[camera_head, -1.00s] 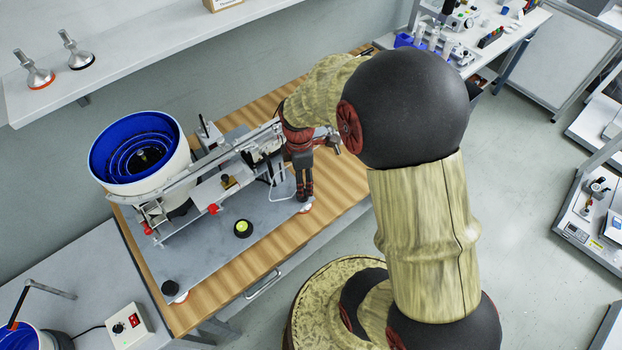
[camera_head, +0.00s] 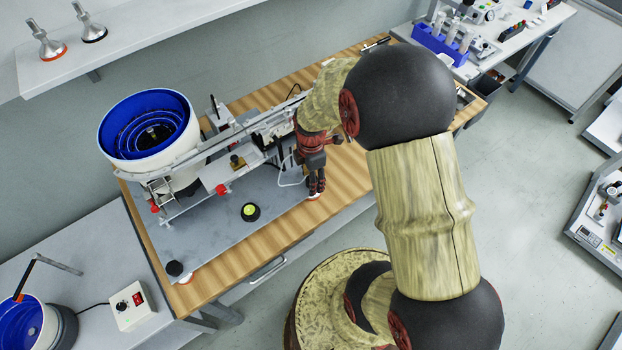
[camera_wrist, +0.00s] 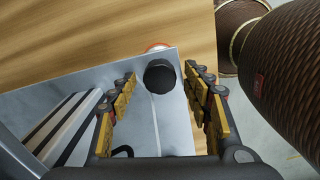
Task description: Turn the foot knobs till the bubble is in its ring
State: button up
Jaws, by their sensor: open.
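A bubble level (camera_head: 250,211), a black round housing with a yellow-green face, sits on the grey base plate (camera_head: 215,225). The bubble is too small to place against its ring. A black foot knob (camera_head: 174,268) stands at the plate's near left corner. Another black foot knob (camera_wrist: 160,75) shows in the wrist view at a plate corner, above a red-and-white foot. My gripper (camera_wrist: 162,92) is open, its yellow-padded fingers on either side of that knob with gaps. In the head view my gripper (camera_head: 317,188) points down at the plate's right corner and hides that knob.
A blue-lined bowl feeder (camera_head: 150,125) and a rail assembly (camera_head: 230,145) stand on the plate, close left of my gripper. The wooden table (camera_head: 345,175) is bare to the right. A control box (camera_head: 130,305) stands lower left.

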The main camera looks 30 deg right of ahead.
jog(key=c, duration=0.3)
jog(key=c, duration=0.7)
jog(key=shift+c, duration=0.7)
jog(key=shift+m, duration=0.3)
